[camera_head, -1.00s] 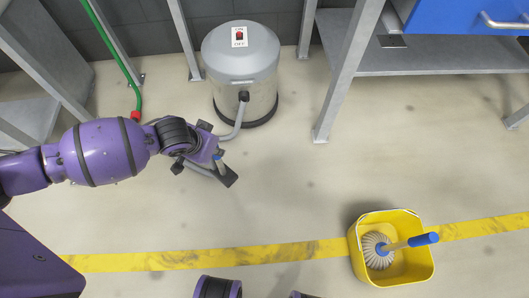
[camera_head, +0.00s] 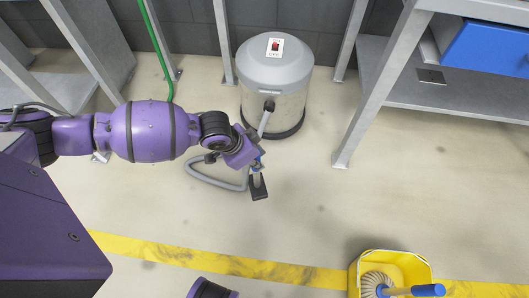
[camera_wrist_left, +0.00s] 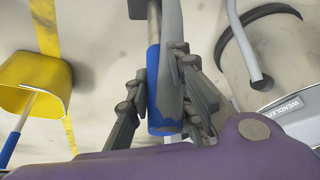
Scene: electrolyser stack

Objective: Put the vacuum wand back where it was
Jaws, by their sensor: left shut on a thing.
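The vacuum wand (camera_head: 259,188) has a blue grip and a dark flat nozzle, which shows below my left gripper (camera_head: 253,164). In the left wrist view my left gripper (camera_wrist_left: 160,85) is shut around the blue part of the wand (camera_wrist_left: 154,75). The grey hose (camera_head: 213,183) loops left of the gripper and comes from the vacuum canister (camera_head: 273,85), a grey-lidded metal drum behind it. The canister also shows at the right of the left wrist view (camera_wrist_left: 262,60). I cannot tell whether the nozzle touches the floor. My right gripper is not in view.
A yellow bucket (camera_head: 416,262) with a blue-handled mop (camera_head: 378,284) stands at the lower right by a yellow floor line (camera_head: 230,263). Metal frame legs (camera_head: 375,100) stand right of the canister. A green hose (camera_head: 158,50) hangs at the left. Floor between gripper and bucket is clear.

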